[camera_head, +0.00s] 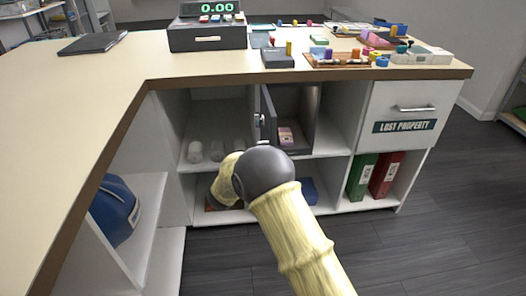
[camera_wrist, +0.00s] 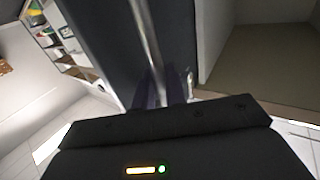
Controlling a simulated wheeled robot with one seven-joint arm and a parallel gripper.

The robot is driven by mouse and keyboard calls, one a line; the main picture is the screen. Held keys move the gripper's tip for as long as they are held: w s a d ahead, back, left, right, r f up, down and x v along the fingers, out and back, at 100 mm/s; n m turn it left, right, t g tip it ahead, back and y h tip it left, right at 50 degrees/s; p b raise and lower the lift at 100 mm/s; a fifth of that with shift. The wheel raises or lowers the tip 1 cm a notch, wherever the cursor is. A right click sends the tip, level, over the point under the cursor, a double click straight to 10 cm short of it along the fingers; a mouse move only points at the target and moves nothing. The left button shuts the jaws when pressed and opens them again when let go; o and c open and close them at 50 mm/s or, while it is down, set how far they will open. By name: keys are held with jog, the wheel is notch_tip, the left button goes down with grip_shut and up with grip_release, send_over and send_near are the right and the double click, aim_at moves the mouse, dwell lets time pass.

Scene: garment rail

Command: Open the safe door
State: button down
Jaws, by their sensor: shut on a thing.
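The dark grey safe (camera_head: 313,120) sits in the middle upper compartment under the counter. Its door (camera_head: 269,112) stands swung outward, seen nearly edge-on, and the inside shows. A pink item (camera_head: 286,136) lies inside. A small light fitting shows on the door's outer face. In the wrist view the dark door panel (camera_wrist: 105,35) fills the upper middle, with a silver bar (camera_wrist: 146,35) running down to the fingers. My gripper (camera_wrist: 165,88) is shut on that bar, which looks like the door's handle. My arm hides the gripper in the head view.
Shelves around the safe hold pale cups (camera_head: 196,152), a green binder (camera_head: 362,176) and a red binder (camera_head: 386,174). A "Lost Property" drawer (camera_head: 404,108) is at right. The counter (camera_head: 190,68) overhangs the safe; dark floor at right is clear.

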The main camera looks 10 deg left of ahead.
jog(key=shift+w+a+r, duration=0.1)
jog(key=shift+w+r, duration=0.05)
jog(key=shift+r, duration=0.1)
jog(key=c, duration=1.6)
grip_release()
jog(key=shift+o, duration=0.3)
jog(key=shift+f, duration=0.2)
jog(key=p+v, duration=0.3)
jog(key=v, duration=1.4)
jog(key=shift+s, duration=0.2)
